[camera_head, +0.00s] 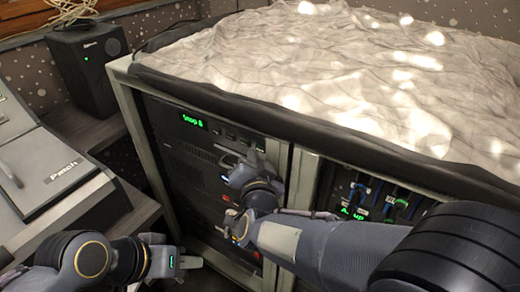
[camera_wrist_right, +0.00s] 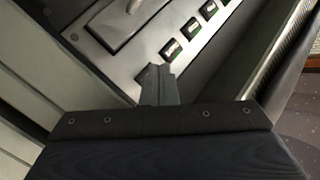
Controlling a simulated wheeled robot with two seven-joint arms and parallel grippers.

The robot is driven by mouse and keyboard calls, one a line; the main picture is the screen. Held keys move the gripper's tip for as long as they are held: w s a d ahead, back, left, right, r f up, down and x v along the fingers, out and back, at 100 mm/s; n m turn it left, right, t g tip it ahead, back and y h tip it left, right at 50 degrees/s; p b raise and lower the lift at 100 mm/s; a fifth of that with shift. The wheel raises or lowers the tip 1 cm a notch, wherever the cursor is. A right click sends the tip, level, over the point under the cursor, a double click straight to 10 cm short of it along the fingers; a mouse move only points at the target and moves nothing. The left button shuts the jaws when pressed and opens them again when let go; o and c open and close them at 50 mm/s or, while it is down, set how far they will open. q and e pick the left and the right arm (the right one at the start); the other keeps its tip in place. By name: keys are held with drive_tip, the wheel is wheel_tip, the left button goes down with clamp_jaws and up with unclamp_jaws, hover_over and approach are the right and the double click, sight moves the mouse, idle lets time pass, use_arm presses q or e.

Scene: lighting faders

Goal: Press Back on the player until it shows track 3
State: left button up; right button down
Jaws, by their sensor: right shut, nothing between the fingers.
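The player (camera_head: 215,130) is a dark unit at the top of the left rack bay. Its green display (camera_head: 193,122) seems to read "Stop 8", and small buttons (camera_head: 228,134) sit to the right of it. In the right wrist view a slanted row of buttons (camera_wrist_right: 181,39) with dark, green-marked labels shows; I cannot read which is Back. My right gripper (camera_head: 252,158) is shut and empty, just below the player's button row. Its fingertips (camera_wrist_right: 156,72) show close to the panel edge; contact is unclear. My left gripper (camera_head: 188,262) is low at the left, away from the player.
More dark rack units fill the bay below the player, partly hidden by my right arm. The right bay (camera_head: 375,195) holds gear with blue and green cables. A grey cloth (camera_head: 300,60) covers the rack top. A speaker (camera_head: 85,65) and a "Patch" desk (camera_head: 60,172) stand left.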

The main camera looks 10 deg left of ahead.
drive_tip(key=shift+w+d+r, duration=0.45)
drive_tip(key=shift+w, duration=0.1)
idle(0.9)
drive_tip(key=shift+s+a, duration=0.1)
drive_tip(key=shift+s, duration=0.05)
drive_tip(key=shift+s+a+f, duration=0.1)
drive_tip(key=shift+s+a, duration=0.15)
drive_tip(key=shift+s, duration=0.15)
drive_tip(key=s, duration=0.1)
drive_tip(key=s+a, duration=0.1)
drive_tip(key=s+p, duration=0.1)
drive_tip(key=shift+s+a+f, duration=0.2)
drive_tip(key=shift+s+f, duration=0.1)
drive_tip(key=shift+s, duration=0.1)
idle(0.4)
drive_tip(key=shift+s, duration=0.1)
